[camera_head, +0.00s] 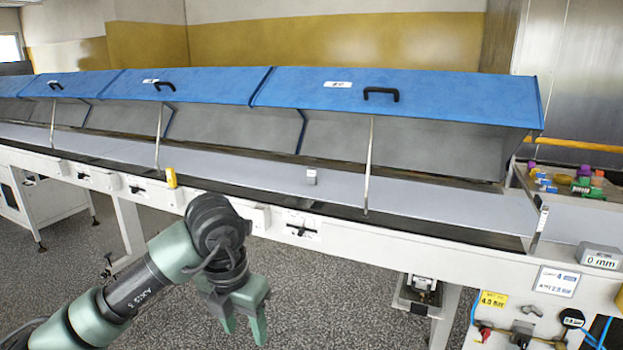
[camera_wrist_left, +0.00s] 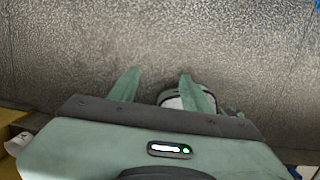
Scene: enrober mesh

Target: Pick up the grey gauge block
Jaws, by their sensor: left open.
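A small grey block (camera_head: 311,177), which looks like the gauge block, sits on the light grey conveyor belt (camera_head: 260,172) near the middle of the head view, under the raised blue cover. My left gripper (camera_head: 246,328) is in front of the conveyor, low over the floor, left of the block and well apart from it. Its fingers are open and empty, pointing down. In the left wrist view the open fingers (camera_wrist_left: 160,88) show against speckled floor, and no block is seen there. My right gripper is not in view.
Raised blue covers (camera_head: 395,95) overhang the belt, with thin upright struts (camera_head: 369,165). A yellow item (camera_head: 171,178) stands on the front rail. A grey box marked 0 mm (camera_head: 598,257) and several coloured items (camera_head: 575,182) are at right. Floor before the conveyor is open.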

